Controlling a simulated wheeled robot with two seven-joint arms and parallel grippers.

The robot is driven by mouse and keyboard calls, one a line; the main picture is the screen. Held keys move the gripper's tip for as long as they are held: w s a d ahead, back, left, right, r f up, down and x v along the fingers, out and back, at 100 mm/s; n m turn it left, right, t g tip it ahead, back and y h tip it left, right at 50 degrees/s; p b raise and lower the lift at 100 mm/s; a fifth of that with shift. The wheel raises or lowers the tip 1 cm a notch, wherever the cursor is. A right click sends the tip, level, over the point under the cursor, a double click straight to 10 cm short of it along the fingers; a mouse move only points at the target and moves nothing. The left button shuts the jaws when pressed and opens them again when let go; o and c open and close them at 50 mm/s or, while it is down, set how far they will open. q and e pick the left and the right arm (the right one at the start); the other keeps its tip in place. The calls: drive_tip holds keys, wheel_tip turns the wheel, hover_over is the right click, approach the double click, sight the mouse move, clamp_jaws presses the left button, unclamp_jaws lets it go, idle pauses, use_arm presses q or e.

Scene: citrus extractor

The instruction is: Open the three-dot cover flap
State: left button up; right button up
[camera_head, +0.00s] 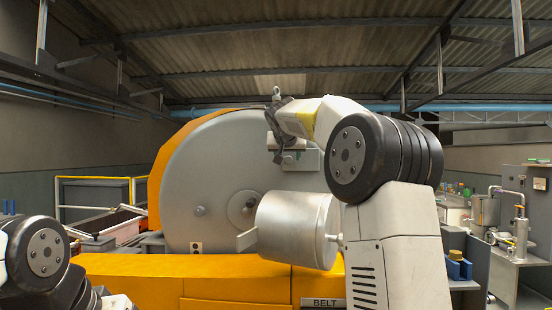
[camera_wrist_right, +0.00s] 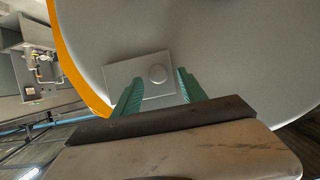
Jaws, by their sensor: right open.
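My right gripper (camera_head: 276,130) is raised in front of the big round grey drum face, in its upper right part. In the right wrist view its two teal fingers (camera_wrist_right: 160,76) are apart with nothing between them. A pale rectangular plate (camera_wrist_right: 125,72) with one round raised knob lies on the grey face just beyond the fingertips. I cannot tell whether they touch it. No three dots can be made out on it, so I cannot tell whether it is the flap. Only part of my left arm shows at lower left; its gripper is not seen.
The drum (camera_head: 215,165) has an orange rim and stands behind an orange housing (camera_head: 180,275) marked BELT. A metal cylinder (camera_head: 290,228) sticks out below my right forearm. Steel equipment (camera_head: 520,235) stands at right, a yellow railing (camera_head: 93,178) at left.

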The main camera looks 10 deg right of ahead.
drive_tip(key=shift+x, duration=0.85)
clamp_jaws()
idle(0.8)
